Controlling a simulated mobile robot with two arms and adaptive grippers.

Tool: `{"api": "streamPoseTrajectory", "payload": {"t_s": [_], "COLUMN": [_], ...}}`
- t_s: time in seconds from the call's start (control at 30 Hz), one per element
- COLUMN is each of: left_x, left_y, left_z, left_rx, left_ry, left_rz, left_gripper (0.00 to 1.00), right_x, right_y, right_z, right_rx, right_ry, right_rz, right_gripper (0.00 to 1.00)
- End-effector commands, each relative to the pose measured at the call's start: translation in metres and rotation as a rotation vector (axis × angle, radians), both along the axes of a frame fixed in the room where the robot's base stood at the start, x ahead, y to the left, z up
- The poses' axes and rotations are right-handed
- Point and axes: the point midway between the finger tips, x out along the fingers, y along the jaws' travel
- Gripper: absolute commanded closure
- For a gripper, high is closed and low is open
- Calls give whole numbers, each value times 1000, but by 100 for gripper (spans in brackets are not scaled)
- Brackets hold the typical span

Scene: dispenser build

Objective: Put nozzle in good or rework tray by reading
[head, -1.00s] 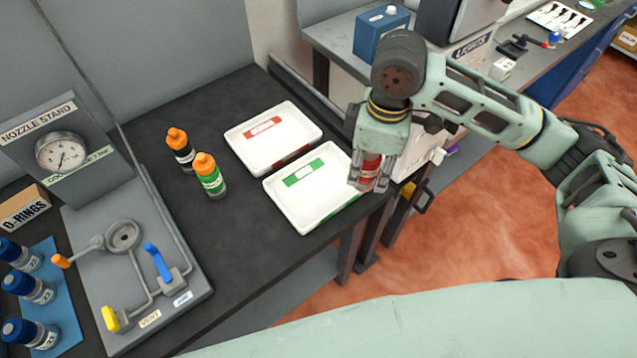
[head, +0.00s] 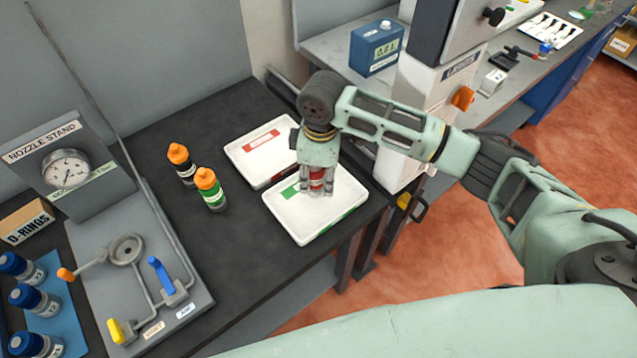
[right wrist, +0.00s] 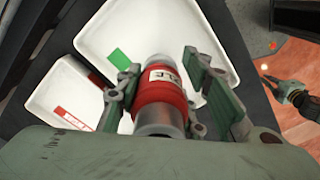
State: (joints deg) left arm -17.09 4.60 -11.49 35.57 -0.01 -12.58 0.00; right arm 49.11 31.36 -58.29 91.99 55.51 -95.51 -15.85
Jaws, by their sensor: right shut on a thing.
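My right gripper (head: 317,192) is shut on the nozzle (head: 317,175), a cylinder with a red band and grey metal ends. In the right wrist view the nozzle (right wrist: 160,95) shows a white label between the fingers. The gripper holds it over the green-labelled white tray (head: 300,232); whether it touches the tray floor I cannot tell. The red-labelled white tray (head: 240,155) lies just behind, partly hidden by the gripper. Both trays look empty where visible. The nozzle stand's gauge (head: 66,170) is at left, its reading too small to tell.
Two orange-capped bottles, black-labelled (head: 182,163) and green-labelled (head: 210,190), stand left of the trays. The valve plate (head: 110,265), O-rings box (head: 27,222) and several blue-capped jars (head: 35,300) fill the left. Dark table top between is clear.

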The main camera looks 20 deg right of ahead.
Motion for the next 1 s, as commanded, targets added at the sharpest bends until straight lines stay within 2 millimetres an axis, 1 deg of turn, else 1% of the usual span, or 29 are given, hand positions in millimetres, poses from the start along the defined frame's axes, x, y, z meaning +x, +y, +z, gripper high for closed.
{"api": "streamPoseTrajectory", "payload": {"t_s": [0.07,0.2,0.33,0.73,0.77,1.0], "left_x": [-2,-3,-3,-3,-3,-2], "left_y": [0,1,1,1,1,1], "left_z": [4,11,13,12,12,12], "left_rx": [1,1,1,1,1,1], "left_ry": [3,5,5,5,5,4], "left_rz": [0,0,0,1,1,1], "left_gripper": [100,100,100,100,100,100], "right_x": [1,0,0,1,0,-1], "right_y": [1,0,0,0,0,0], "right_z": [-4,-24,-36,-41,-42,-42], "right_rx": [1,0,1,2,0,-1], "right_ry": [0,0,-2,-3,0,0], "right_rz": [0,0,-1,0,0,0], "right_gripper": [100,100,100,100,62,41]}}
